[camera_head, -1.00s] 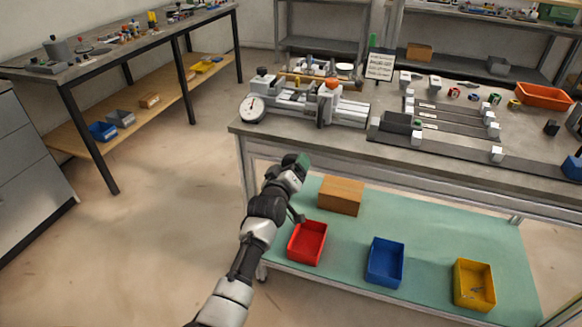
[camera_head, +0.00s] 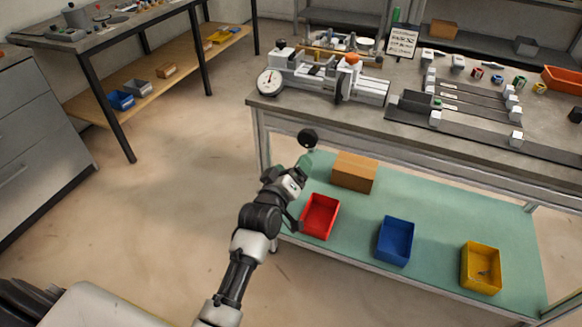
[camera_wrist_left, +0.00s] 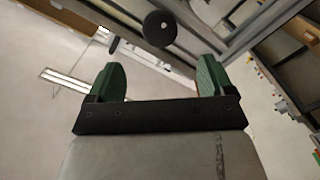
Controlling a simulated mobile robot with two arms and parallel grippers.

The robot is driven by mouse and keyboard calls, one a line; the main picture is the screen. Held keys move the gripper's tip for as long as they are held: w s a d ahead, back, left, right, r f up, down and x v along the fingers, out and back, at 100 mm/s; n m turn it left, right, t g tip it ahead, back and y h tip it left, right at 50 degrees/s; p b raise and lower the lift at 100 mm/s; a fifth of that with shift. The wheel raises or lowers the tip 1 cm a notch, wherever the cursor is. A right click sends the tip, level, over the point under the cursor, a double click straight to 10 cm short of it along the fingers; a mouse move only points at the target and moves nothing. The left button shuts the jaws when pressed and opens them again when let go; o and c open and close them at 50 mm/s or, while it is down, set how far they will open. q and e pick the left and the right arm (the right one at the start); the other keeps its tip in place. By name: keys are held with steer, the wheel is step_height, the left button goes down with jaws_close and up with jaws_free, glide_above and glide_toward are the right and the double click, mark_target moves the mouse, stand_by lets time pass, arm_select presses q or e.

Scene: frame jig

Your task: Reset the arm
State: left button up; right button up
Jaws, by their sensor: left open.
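My left gripper (camera_head: 305,162) is in front of the workbench, below its top edge and above the green lower shelf. Its green fingers stand apart and empty in the left wrist view (camera_wrist_left: 162,82). A dark round knob-like piece (camera_head: 308,138) with a pale stub shows just past the fingertips. It also appears in the left wrist view (camera_wrist_left: 160,28), beyond the gap between the fingers and not gripped. What supports it cannot be seen. My right gripper is not in view.
The bench (camera_head: 400,125) carries a dial gauge (camera_head: 270,82), a clamp fixture and rails with white blocks. On the lower shelf stand a cardboard box (camera_head: 354,172) and red (camera_head: 320,216), blue (camera_head: 395,241) and yellow (camera_head: 481,268) bins. Open floor lies left of the bench.

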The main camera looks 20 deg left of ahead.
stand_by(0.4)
arm_select(q)
steer(key=s+d+f+m+g+p, duration=0.1)
steer(key=s+f+m+g+p, duration=0.15)
steer(key=s+f, duration=0.45)
steer(key=s+f+m+g+p, duration=0.1)
steer(key=s+f+g, duration=0.15)
steer(key=f, duration=0.85)
steer(key=s+d+f+m+g+p, duration=0.1)
steer(key=s+f+g, duration=0.25)
steer(key=f, duration=0.55)
steer(key=s+a+f+m+g+p, duration=0.1)
steer(key=s+f, duration=0.4)
steer(key=s, duration=0.7)
steer(key=s+a+f+m+g+p, duration=0.1)
steer(key=s+f+g, duration=0.3)
steer(key=s, duration=0.8)
steer(key=s+a+f+m+g+p, duration=0.2)
steer(key=s+f, duration=0.3)
steer(key=s, duration=0.8)
steer(key=shift+a+f+m+g+y, duration=0.3)
steer(key=shift+a+f+m+g, duration=0.1)
steer(key=shift+a+m+g, duration=0.35)
steer(key=shift+w, duration=0.1)
